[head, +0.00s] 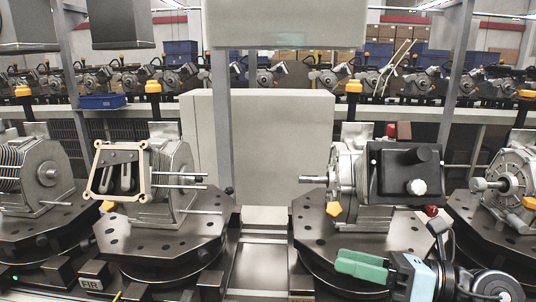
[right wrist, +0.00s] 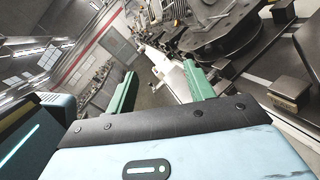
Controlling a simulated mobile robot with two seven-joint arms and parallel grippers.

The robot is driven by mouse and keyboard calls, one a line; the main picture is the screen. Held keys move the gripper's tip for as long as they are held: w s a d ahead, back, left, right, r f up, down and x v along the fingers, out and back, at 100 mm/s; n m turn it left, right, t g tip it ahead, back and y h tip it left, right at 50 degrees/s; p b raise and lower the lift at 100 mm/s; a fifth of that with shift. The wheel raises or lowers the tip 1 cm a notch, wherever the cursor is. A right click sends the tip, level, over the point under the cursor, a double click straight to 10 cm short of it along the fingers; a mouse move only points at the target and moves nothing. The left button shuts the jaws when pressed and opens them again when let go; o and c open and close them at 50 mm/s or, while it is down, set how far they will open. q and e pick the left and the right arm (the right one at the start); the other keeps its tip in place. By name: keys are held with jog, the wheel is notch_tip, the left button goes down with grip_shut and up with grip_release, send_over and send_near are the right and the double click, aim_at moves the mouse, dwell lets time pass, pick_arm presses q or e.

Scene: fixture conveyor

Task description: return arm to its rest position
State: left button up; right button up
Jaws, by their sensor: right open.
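My right gripper (head: 362,267) comes in from the lower right of the head view, with green fingers pointing left. It is in front of the right-hand round fixture plate and looks empty. In the right wrist view its two green fingers (right wrist: 160,88) stand wide apart with nothing between them. My left gripper is not in the head view.
A fixture with a metal housing and black box (head: 405,172) stands close behind my right gripper. Another housing with a tan gasket frame (head: 121,171) stands on the left plate (head: 165,240). A grey cabinet (head: 262,140) is behind. More housings stand at both edges.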

jog(key=s+d+f+m+t+h+p, duration=0.1)
jog(key=s+d+f+m+t+h, duration=0.15)
jog(key=f+m, duration=0.6)
jog(key=s+d+f+m+t+h+p, duration=0.15)
jog(key=f+m+t+h, duration=0.35)
jog(key=m, duration=0.7)
jog(key=s+d+f+m+t+h+p, duration=0.1)
jog(key=s+d+f+m+t+h, duration=0.15)
jog(key=f+m, duration=0.65)
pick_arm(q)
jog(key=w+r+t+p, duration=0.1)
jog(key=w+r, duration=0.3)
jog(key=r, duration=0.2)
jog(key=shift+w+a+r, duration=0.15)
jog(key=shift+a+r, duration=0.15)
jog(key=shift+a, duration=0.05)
pick_arm(e)
jog(key=s+f+m+g+h, duration=0.2)
jog(key=s+f+m+g, duration=0.2)
jog(key=s, duration=0.8)
jog(key=s+f+m+g+h, duration=0.2)
jog(key=s+f+m+g, duration=0.2)
jog(key=s+f+m, duration=0.4)
jog(key=s+f, duration=0.3)
jog(key=f, duration=0.2)
jog(key=shift+s+h, duration=0.4)
jog(key=shift+f, duration=0.1)
